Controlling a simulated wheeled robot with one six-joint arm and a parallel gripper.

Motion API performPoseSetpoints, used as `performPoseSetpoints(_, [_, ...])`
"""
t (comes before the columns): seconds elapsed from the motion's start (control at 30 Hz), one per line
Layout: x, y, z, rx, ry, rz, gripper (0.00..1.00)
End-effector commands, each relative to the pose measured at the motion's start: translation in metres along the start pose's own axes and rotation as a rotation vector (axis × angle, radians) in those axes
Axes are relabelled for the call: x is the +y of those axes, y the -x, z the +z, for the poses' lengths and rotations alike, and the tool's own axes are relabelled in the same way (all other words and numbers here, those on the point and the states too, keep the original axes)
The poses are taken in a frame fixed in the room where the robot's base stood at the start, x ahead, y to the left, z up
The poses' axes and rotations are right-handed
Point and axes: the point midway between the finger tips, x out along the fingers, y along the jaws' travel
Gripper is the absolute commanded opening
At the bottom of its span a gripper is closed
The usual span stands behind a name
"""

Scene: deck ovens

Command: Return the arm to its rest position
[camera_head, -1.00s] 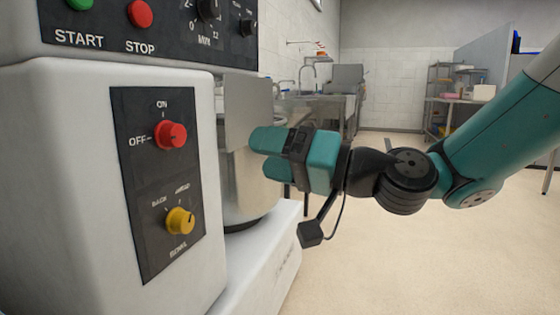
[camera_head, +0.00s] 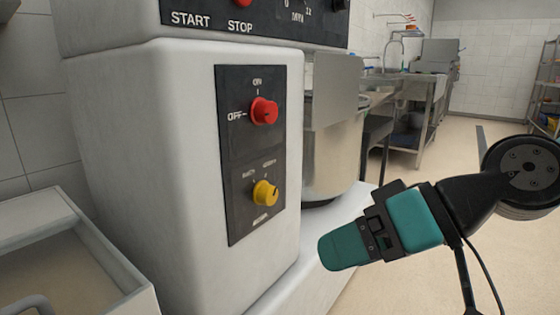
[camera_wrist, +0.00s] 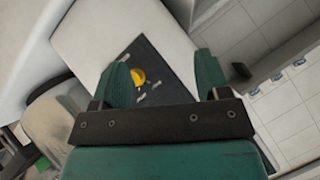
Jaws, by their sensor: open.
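My gripper (camera_head: 328,250) is teal with a dark bracket. It is in front of the white mixer's (camera_head: 155,150) lower right side in the head view, apart from the knobs. In the wrist view my gripper (camera_wrist: 160,75) has its two teal fingers spread with nothing between them. Beyond them is the dark panel with the yellow knob (camera_wrist: 138,77). In the head view the red ON/OFF knob (camera_head: 263,110) sits above the yellow knob (camera_head: 265,193) on that panel. The far finger is mostly hidden in the head view.
The metal bowl (camera_head: 335,150) stands right of the mixer's body, on its white base. A pale open drawer or bin (camera_head: 60,265) is at the lower left. A sink counter and shelving (camera_head: 550,85) stand behind. The floor (camera_head: 430,170) at right is clear.

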Motion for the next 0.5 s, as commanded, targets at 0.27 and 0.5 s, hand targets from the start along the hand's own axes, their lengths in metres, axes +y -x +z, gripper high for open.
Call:
performPoseSetpoints(0.27, [0.003,0.046,0.097,-0.546,-0.006,0.313,0.69])
performPoseSetpoints(0.5, [-0.036,0.091,0.043,-0.535,-0.016,0.305,0.69])
